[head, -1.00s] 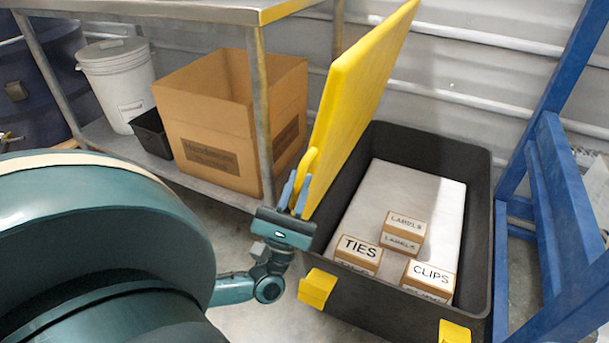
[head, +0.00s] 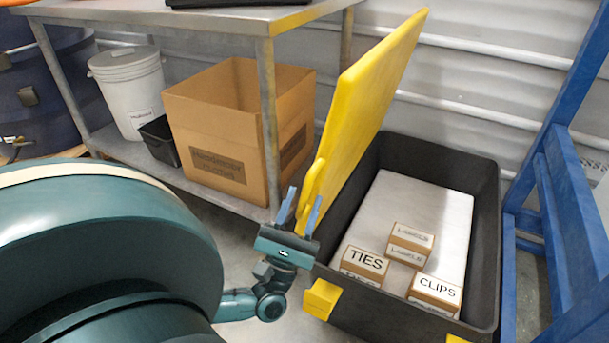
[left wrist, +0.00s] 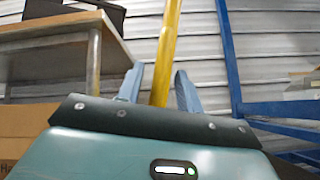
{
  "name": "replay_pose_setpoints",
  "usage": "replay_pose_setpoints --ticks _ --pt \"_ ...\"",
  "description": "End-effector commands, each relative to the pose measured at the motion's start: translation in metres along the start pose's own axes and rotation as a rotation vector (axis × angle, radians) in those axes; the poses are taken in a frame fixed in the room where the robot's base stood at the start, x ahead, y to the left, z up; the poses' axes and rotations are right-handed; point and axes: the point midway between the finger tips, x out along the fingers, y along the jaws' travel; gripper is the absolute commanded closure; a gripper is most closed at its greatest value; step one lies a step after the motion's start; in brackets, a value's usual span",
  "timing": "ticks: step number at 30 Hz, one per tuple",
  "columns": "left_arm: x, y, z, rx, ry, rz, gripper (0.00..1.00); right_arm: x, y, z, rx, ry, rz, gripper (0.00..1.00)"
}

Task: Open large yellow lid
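The large yellow lid (head: 368,100) stands raised on edge and tilted at the left side of the black bin (head: 485,235). Its yellow handle (head: 311,182) sticks out low on the outer face. My left gripper (head: 301,208) is just below and in front of the handle, with its blue fingers spread apart. In the left wrist view the edge of the yellow lid (left wrist: 165,55) shows between the two open fingers (left wrist: 159,88), and nothing looks clamped. My right gripper is in neither view.
Inside the bin are small boxes marked TIES (head: 364,266), CLIPS (head: 435,292) and LABELS (head: 410,243). A steel table (head: 268,120) with a cardboard box (head: 225,150) under it stands left. A blue frame (head: 560,180) stands right.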

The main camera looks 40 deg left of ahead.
Motion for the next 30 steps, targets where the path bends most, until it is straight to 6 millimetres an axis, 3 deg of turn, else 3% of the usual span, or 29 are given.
replay_pose_setpoints --ticks 6,13,19,30 --pt "-0.049 0.000 0.000 0.001 0.005 -0.001 0.64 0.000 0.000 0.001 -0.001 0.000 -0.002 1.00" --pt "-0.089 0.000 -0.001 0.001 0.002 0.000 0.64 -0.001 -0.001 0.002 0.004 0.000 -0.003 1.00" --pt "-0.102 0.000 0.000 -0.001 -0.002 0.001 0.64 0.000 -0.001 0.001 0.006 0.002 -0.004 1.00" --pt "-0.103 0.000 0.000 -0.001 -0.001 0.001 0.64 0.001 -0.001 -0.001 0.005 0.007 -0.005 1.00"
